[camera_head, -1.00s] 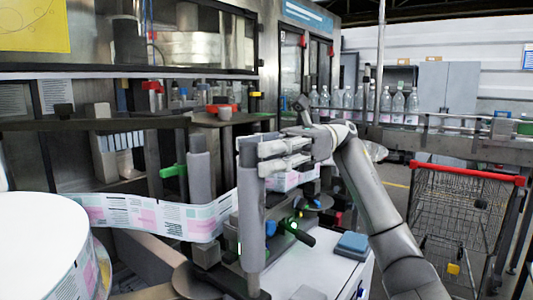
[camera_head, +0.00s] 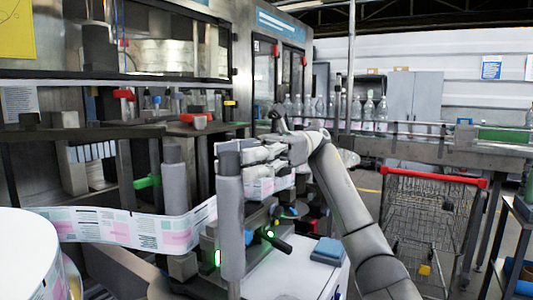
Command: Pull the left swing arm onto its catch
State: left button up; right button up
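A grey upright roller post (camera_head: 230,215) stands in the foreground, seemingly part of a swing arm; I cannot tell for sure that it is the left one. My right gripper (camera_head: 243,154) reaches in from the right, with its fingers at the upper end of this post. The fingertips meet or pass behind the post, so whether they grip it is hidden. A second grey roller (camera_head: 175,180) stands to the left, with the printed label web (camera_head: 125,230) running past it. The catch cannot be made out. My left gripper is not in view.
A large white label reel (camera_head: 25,250) fills the lower left. A green lever (camera_head: 147,181) and a black handle (camera_head: 278,243) stick out nearby. A blue box (camera_head: 328,250) lies on the white top. A red-handled cart (camera_head: 430,215) stands at the right. Bottles line the conveyor behind.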

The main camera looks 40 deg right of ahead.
jog(key=d, duration=1)
jog(key=shift+w, duration=0.45)
jog(key=shift+f, duration=0.1)
